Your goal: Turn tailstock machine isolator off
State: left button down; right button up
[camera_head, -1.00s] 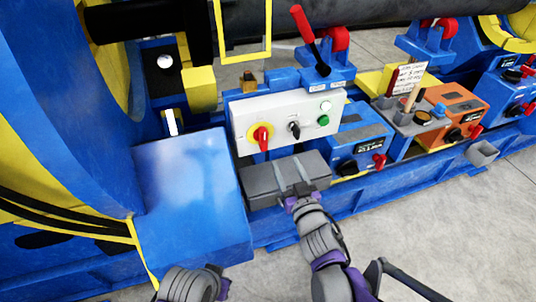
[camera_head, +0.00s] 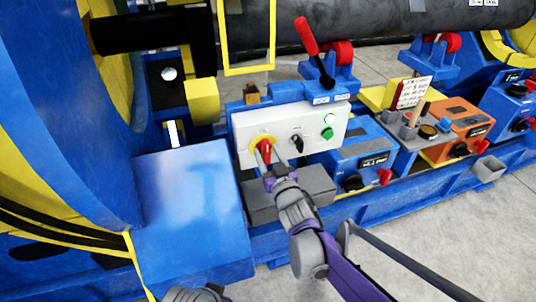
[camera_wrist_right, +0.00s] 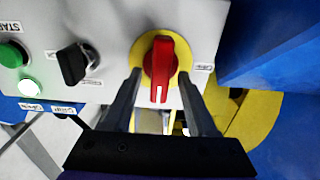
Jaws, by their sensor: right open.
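The isolator is a red rotary handle (camera_head: 264,150) on a yellow disc, at the left end of a white control panel (camera_head: 312,124). In the right wrist view the red handle (camera_wrist_right: 160,70) stands upright in the picture, its white-marked end toward my gripper. My right gripper (camera_head: 271,150) is open at the panel. In the wrist view its fingers (camera_wrist_right: 160,82) lie on either side of the handle, with gaps visible on both sides, and are not closed on it. Part of my left arm shows at the bottom edge; its gripper's fingers cannot be made out.
A grey box (camera_head: 318,184) lies below the panel. A red-handled lever (camera_head: 307,38) stands above it. The grey floor (camera_head: 440,220) at front right is clear.

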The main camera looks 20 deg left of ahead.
grip_shut()
jog(key=shift+n, duration=0.3)
dwell(0.3)
jog(key=n+p, duration=0.2)
jog(key=n, duration=0.1)
jog(key=shift+s+a+r+n, duration=0.1)
jog(key=shift+n, duration=0.2)
jog(key=n+p, duration=0.3)
jog(key=n, duration=0.1)
jog(key=shift+s+a+n, duration=0.1)
jog(key=shift+n, duration=0.2)
jog(key=n+p, duration=0.1)
jog(key=n, duration=0.2)
jog(key=n+p, duration=0.1)
jog(key=n, duration=0.1)
jog(key=shift+a+f+p, duration=0.1)
jog(key=shift+f+p, duration=0.15)
jog(key=shift+p, duration=0.05)
jog(key=shift+f+n+p, duration=0.15)
jog(key=shift+n+p, duration=0.3)
jog(key=shift+n, duration=0.55)
jog(key=shift+f+n+p, duration=0.1)
jog(key=shift+n+p, duration=0.3)
jog(key=shift+n, duration=0.6)
